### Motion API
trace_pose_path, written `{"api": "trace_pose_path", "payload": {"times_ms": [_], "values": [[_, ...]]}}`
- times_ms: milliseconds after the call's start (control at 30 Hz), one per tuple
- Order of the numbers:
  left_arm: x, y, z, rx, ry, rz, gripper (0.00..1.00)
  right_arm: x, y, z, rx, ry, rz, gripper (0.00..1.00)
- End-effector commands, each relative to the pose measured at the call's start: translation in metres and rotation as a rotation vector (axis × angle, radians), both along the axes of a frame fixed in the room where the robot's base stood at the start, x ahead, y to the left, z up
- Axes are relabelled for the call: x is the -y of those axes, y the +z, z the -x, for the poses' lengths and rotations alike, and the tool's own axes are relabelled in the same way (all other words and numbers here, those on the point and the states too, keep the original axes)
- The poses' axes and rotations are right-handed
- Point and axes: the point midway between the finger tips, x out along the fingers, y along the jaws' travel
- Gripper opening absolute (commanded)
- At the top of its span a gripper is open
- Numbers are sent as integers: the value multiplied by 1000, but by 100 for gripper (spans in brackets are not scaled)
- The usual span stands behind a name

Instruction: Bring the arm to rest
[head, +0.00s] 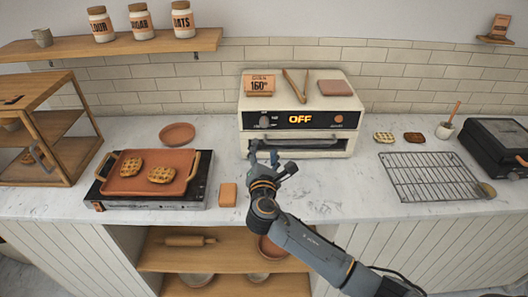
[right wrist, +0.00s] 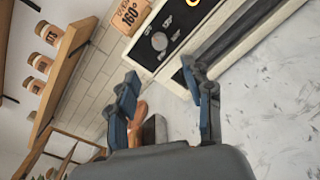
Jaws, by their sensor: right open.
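My right gripper (head: 267,158) is raised over the counter in front of the white oven (head: 298,140), with its arm coming in from the lower right. Its fingers are apart with nothing between them, as the right wrist view also shows (right wrist: 165,85). In that view the oven front (right wrist: 165,40) lies beyond the fingers. I cannot tell whether the fingers touch the oven. The oven's display reads OFF. My left gripper is not in view.
A griddle (head: 186,190) with two waffles stands left of the gripper, beside an orange block (head: 228,194). A wire rack (head: 436,177) lies to the right, near a black appliance (head: 500,145). A wooden case (head: 70,145) stands far left. Bare counter (head: 345,195) lies right of the arm.

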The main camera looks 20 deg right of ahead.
Motion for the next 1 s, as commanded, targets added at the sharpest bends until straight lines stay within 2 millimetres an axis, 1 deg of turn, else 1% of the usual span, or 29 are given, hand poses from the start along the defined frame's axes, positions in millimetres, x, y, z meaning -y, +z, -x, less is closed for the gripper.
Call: {"api": "trace_pose_path", "payload": {"times_ms": [233,300,367,433,467,500,567,600,667,700,800,900,1000], "values": [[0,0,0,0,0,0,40,0,0,0,0,0,0,51],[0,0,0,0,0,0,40,0,-3,2,-5,-3,-20,51],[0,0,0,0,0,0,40,2,-12,10,-19,-13,-82,51],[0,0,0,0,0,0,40,6,-30,28,-48,-48,-226,51],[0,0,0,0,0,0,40,9,-41,40,-66,-70,-311,51],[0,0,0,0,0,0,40,12,-57,58,-93,-112,-446,51],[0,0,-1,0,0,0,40,18,-83,91,-134,-196,-673,51],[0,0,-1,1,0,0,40,22,-99,117,-163,-267,-831,51],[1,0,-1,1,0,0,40,26,-121,156,-197,-385,-1053,51],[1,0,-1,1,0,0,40,27,-132,181,-215,-465,-1182,51],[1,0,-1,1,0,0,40,28,-149,231,-243,-638,-1422,51],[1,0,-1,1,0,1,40,28,-157,270,-257,-782,-1584,51],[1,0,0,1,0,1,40,26,-160,302,-264,-906,-1704,51]]}}
